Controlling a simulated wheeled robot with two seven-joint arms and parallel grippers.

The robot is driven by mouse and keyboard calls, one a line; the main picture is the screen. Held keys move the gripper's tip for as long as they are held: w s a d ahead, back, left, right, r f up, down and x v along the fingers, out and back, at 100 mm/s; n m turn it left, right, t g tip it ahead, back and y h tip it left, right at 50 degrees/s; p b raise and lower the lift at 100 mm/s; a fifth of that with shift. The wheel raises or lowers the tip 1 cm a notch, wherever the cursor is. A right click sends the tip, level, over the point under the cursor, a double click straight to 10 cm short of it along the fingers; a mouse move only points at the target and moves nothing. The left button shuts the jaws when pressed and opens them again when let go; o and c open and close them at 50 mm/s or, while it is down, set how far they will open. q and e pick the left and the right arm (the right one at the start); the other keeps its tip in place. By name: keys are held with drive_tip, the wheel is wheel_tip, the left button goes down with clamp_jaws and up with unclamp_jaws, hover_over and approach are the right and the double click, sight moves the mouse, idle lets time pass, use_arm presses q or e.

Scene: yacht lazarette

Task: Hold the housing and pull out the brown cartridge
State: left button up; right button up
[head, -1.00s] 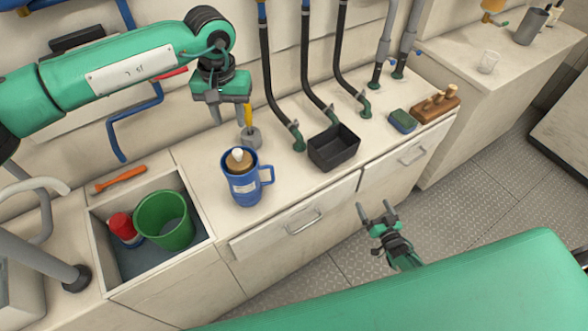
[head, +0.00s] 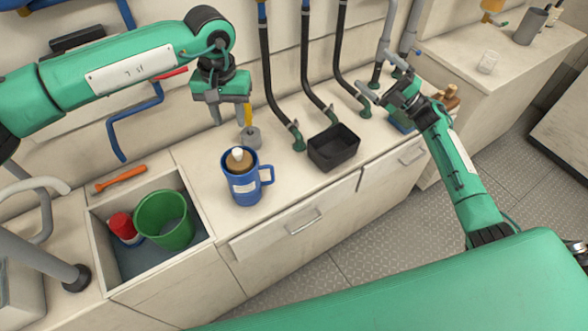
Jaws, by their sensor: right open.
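The housing (head: 244,189) is a blue jug-like body with a side handle and a white label. It stands upright on the counter in the middle of the head view. The brown cartridge (head: 236,163), with a white knob on top, sits in its mouth. My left gripper (head: 229,115) hangs above and behind the housing, pointing down, apart from it; its fingers look spread with nothing between them. My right gripper (head: 381,77) is open and empty over the back right of the counter, well to the right of the housing.
A yellow-handled tool with a grey base (head: 250,137) stands just behind the housing. A black tray (head: 334,148) is to its right, with dark hoses behind. A sink (head: 124,273) at left holds a green bucket (head: 163,220) and a red-capped container (head: 123,227). A green sponge (head: 401,124) is partly hidden.

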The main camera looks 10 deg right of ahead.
drive_tip(key=s+a+f+n+g, duration=0.2)
drive_tip(key=a+f+n, duration=0.2)
drive_tip(key=a+n, duration=0.25)
drive_tip(key=s+a+f+n+g, duration=0.3)
drive_tip(key=a+f+n, duration=0.15)
drive_tip(key=a, duration=0.35)
drive_tip(key=n+g, duration=0.3)
drive_tip(key=n, duration=0.8)
approach(252, 164)
drive_tip(key=shift+h, duration=0.4)
drive_tip(key=x, duration=1.2)
drive_tip(key=shift+w+a+r, duration=0.15)
drive_tip(key=shift+a, duration=0.2)
drive_tip(key=c, duration=1.2)
